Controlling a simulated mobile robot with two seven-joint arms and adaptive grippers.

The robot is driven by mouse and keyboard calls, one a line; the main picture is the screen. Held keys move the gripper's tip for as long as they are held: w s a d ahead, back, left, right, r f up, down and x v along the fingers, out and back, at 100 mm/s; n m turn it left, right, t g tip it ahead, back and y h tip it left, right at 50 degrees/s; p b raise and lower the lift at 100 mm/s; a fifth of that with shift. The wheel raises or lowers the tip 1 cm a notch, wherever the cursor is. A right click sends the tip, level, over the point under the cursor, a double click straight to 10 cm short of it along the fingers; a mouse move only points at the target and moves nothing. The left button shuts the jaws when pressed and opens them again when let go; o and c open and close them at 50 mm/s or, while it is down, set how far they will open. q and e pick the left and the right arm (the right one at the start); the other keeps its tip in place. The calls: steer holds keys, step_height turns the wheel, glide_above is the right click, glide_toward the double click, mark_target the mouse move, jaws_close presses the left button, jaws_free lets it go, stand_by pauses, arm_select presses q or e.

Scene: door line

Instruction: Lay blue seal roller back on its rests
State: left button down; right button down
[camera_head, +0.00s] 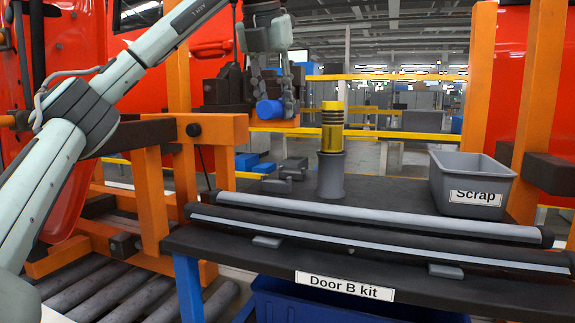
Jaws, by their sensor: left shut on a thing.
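My left gripper (286,98) hangs from the top of the head view, pointing down, and is shut on the blue seal roller (267,110). The roller lies roughly level and is held in the air, with its round end towards me; part of it is hidden by the fingers. Low dark grey blocks (292,168), which look like the rests, stand on the left back part of the dark table (385,190). They are below the gripper and nothing lies on them. My right gripper is not in view.
A gold and black cylinder (332,130) stands upright in a grey holder (331,176), right of the blocks. A grey Scrap bin (465,180) is at the right. An orange frame (150,190) stands at the left.

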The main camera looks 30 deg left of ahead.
arm_select(q)
steer(key=s+a+f+y, duration=0.1)
steer(key=a+f, duration=0.2)
steer(key=a, duration=0.2)
steer(key=shift+f+m, duration=0.2)
steer(key=shift+m, duration=0.2)
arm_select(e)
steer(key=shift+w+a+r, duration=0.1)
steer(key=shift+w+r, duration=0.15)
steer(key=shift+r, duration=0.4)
